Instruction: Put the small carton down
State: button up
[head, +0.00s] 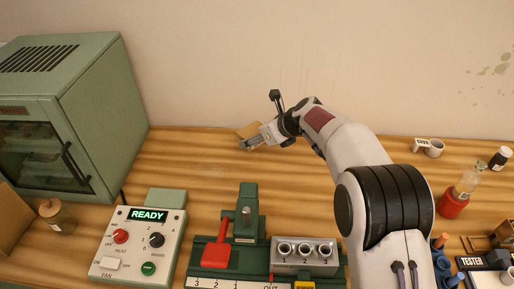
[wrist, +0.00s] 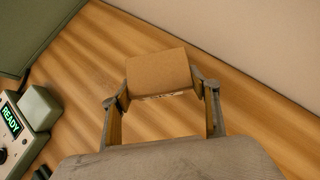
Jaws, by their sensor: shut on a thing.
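The small carton (wrist: 158,72) is a plain brown cardboard box with a bit of dark print on its near edge. In the wrist view it sits between the two fingertips of my gripper (wrist: 162,92), which are shut on its left and right sides. In the head view the carton (head: 249,129) shows as a small tan shape at the tip of my gripper (head: 252,142), over the back middle of the wooden table. The gripper partly hides it there. I cannot tell whether its underside touches the table.
A green oven-like cabinet (head: 108,120) stands at the left. A control box reading READY (head: 140,243), a green press with a red block (head: 215,255) and a grey holder (head: 304,252) stand in front. The table between cabinet and gripper is clear.

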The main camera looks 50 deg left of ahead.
aim_at(257, 157)
jog(key=shift+f, duration=2.5)
jog(key=shift+f, duration=0.1)
jog(key=o, duration=1.2)
jog(key=shift+d+r, duration=0.3)
jog(key=shift+r, duration=0.2)
jog(key=shift+v, duration=5.5)
